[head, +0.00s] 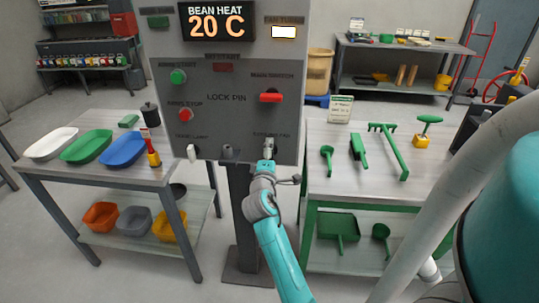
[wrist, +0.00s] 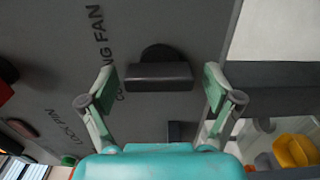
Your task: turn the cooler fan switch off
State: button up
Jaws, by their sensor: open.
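The cooler fan switch (wrist: 158,76) is a dark bar-shaped handle on a round dark base in the wrist view, beside the label "COOLING FAN". My gripper (wrist: 160,90) is open, one finger on each side of the switch, with visible gaps to it; both fingers look apart from the handle. In the head view my gripper (head: 268,150) is at the lower right of the grey control panel (head: 212,125) and hides the switch there. A lit white lamp (head: 284,32) sits at the panel's upper right, under a label that seems to read "FAN TURNS".
The panel also bears a red main switch (head: 270,97), a green button (head: 178,76), a red button (head: 185,115) and a "20 C" display (head: 217,22). A table with trays (head: 180,178) stands left, and one with green tools (head: 330,185) stands right.

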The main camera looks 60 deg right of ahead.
jog(key=v, duration=1.2)
dwell(0.4)
jog(key=s+a+f+n+t+y, duration=0.1)
jog(key=s+a+f+t+y, duration=0.15)
jog(key=a+f, duration=0.35)
jog(key=s+a+f+t+y, duration=0.2)
jog(key=a+f+y, duration=0.2)
jog(key=a, duration=0.4)
jog(key=s+a+f+n+t+y, duration=0.1)
jog(key=s+a+f+t+y, duration=0.15)
jog(key=a+f, duration=0.35)
jog(key=s+a+r+m+y, duration=0.2)
jog(key=s+a+m+y, duration=0.1)
jog(key=s+a, duration=0.4)
jog(key=s+a+r+m+y, duration=0.3)
jog(key=s+a, duration=0.4)
jog(key=s, duration=0.5)
jog(key=shift+s+a+m+t+y, duration=0.15)
jog(key=shift+s+m+t+y, duration=0.2)
jog(key=shift+y, duration=0.45)
